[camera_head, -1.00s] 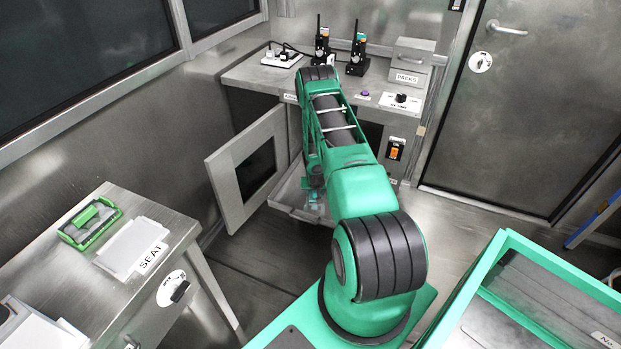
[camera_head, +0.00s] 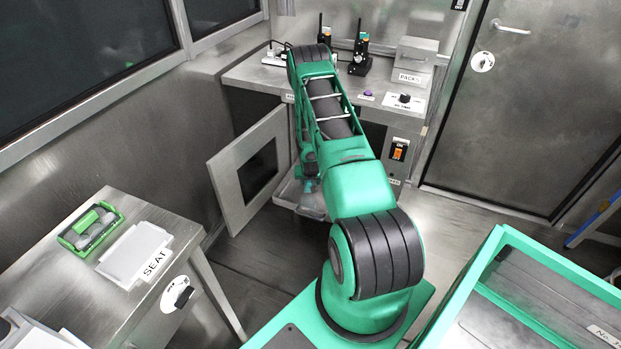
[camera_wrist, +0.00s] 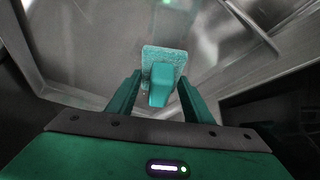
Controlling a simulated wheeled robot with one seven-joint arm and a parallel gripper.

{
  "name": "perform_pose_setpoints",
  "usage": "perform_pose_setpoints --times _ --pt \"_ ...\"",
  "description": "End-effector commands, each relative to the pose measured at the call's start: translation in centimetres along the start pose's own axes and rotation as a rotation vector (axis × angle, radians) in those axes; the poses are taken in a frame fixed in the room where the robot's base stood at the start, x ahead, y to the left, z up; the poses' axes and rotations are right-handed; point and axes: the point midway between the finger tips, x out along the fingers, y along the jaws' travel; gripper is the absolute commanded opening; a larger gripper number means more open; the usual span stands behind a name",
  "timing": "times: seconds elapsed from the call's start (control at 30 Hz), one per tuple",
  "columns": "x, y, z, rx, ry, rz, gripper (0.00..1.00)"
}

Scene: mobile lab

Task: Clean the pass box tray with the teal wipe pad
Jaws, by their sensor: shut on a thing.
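In the wrist view the teal wipe pad (camera_wrist: 164,55) has a textured flat face and a raised teal grip. My gripper (camera_wrist: 157,92) is shut on that grip. The pad is over the grey metal tray (camera_wrist: 105,50), whose raised rims show at left and right. I cannot tell whether the pad touches the tray. In the head view the pass box tray (camera_head: 302,203) sticks out low at the open pass box under the counter. My gripper (camera_head: 310,182) is small there, above the tray's left part, and my arm hides much of the box.
The pass box door (camera_head: 250,172) stands open to the left of the tray. The counter (camera_head: 262,78) above carries two radios and a PACKS box (camera_head: 413,60). A side table (camera_head: 105,290) with a green-framed item (camera_head: 90,227) and a SEAT plate (camera_head: 137,255) is at the left.

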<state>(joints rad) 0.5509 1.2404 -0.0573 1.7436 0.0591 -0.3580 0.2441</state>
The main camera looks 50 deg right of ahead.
Motion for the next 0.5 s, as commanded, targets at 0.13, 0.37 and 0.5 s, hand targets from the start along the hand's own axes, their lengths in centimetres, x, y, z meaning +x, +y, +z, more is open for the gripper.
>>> perform_pose_setpoints --times 0.13,0.37,0.5 --pt "-1.2 -0.1 -0.8 -0.001 0.002 0.000 0.25" --pt "-2.2 0.0 -1.2 -0.001 0.000 0.000 0.25" --pt "-2.2 0.0 -1.3 -0.001 0.000 0.000 0.25"
